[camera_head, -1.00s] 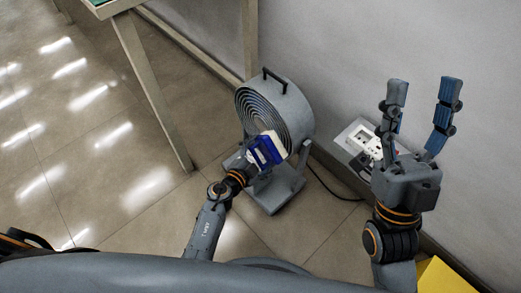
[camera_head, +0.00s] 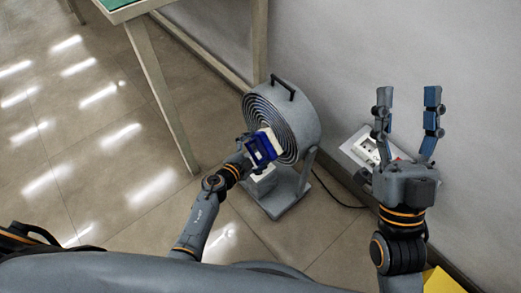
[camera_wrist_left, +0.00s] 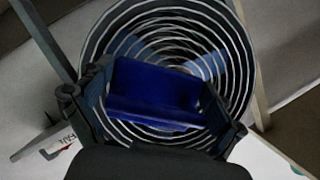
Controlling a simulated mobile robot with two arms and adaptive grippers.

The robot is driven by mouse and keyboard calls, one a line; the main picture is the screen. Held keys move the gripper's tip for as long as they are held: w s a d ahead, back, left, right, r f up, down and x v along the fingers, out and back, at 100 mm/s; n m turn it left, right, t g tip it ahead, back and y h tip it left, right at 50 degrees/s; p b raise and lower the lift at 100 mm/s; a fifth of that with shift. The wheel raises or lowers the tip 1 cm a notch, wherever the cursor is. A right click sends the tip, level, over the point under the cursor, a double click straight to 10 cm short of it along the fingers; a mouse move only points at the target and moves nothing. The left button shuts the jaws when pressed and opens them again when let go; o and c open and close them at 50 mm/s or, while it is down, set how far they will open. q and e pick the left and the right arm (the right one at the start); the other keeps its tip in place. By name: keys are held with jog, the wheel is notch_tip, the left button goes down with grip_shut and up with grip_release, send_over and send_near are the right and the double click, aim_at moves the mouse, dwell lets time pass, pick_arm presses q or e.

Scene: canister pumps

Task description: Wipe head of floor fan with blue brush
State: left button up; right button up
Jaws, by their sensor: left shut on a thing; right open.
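The grey floor fan (camera_head: 292,112) stands on the floor by the wall, its ringed round head facing left and toward me. Its grille (camera_wrist_left: 170,38) fills much of the left wrist view. My left gripper (camera_head: 258,152) is shut on the blue brush (camera_head: 263,146) in front of the fan head's lower part. The brush (camera_wrist_left: 155,90) shows between the fingers in the left wrist view, its pale bristle side toward the grille. I cannot tell whether the bristles touch it. My right gripper (camera_head: 408,115) is open and empty, fingers up, right of the fan.
A table leg (camera_head: 163,95) stands left of the fan. A yellow object (camera_head: 440,281) is at the lower right. The tiled floor at left is clear.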

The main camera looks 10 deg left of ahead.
aim_at(267, 156)
pick_arm(q)
jog(key=w+a, duration=0.4)
jog(key=a, duration=0.1)
jog(key=shift+w+r, duration=0.1)
jog(key=shift+s+d+p, duration=0.65)
jog(key=shift+s+d, duration=0.5)
jog(key=shift+d, duration=0.35)
jog(key=shift+s+d+p, duration=0.65)
jog(key=shift+s+d, duration=0.5)
jog(key=shift+d, duration=0.3)
jog(key=shift+s+d, duration=1.2)
jog(key=shift+d, duration=0.15)
jog(key=shift+d+p, duration=0.1)
jog(key=shift+p, duration=0.2)
pick_arm(e)
jog(key=w+f+g+h, duration=0.3)
jog(key=w+f+g, duration=0.2)
jog(key=f+g, duration=0.3)
notch_tip(267, 156, down, 4)
jog(key=shift+d+f, duration=0.15)
jog(key=shift+d, duration=0.05)
pick_arm(q)
jog(key=shift+w, duration=0.1)
pick_arm(e)
jog(key=shift+f, duration=0.1)
